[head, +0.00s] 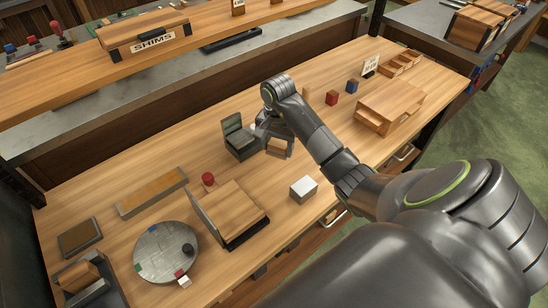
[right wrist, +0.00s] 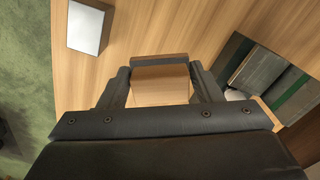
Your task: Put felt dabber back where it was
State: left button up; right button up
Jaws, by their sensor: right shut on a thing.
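My right gripper (head: 270,132) reaches down over the middle of the bench, beside a dark green stand. In the right wrist view the gripper (right wrist: 160,85) is shut on a wooden block with a darker strip along its far edge, which I take for the felt dabber (right wrist: 160,83). The block shows in the head view as a small wooden piece (head: 279,146) below the gripper, close to the bench top. I cannot tell whether it touches the bench. My left gripper is not in view.
The dark green stand (head: 236,136) is just left of the gripper. A white-topped block (head: 303,189) lies nearer the front. A round grey plate (head: 155,258), a tilted wooden board (head: 238,208) and a wooden rack (head: 390,101) also stand on the bench. Bare wood lies between them.

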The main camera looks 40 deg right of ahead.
jog(key=a, duration=0.3)
jog(key=b, duration=0.4)
send_over(268, 177)
jog(key=shift+m, duration=0.4)
notch_tip(268, 177, down, 4)
jog(key=shift+f, duration=0.15)
jog(key=shift+f+b, duration=0.5)
jog(key=shift+b, duration=0.1)
notch_tip(268, 177, down, 3)
jog(key=shift+s+r+b, duration=0.1)
jog(key=shift+r+b, duration=0.1)
jog(key=shift+b, duration=0.4)
jog(key=shift+f+p, duration=0.4)
jog(key=shift+p, duration=0.05)
jog(key=shift+f, duration=0.5)
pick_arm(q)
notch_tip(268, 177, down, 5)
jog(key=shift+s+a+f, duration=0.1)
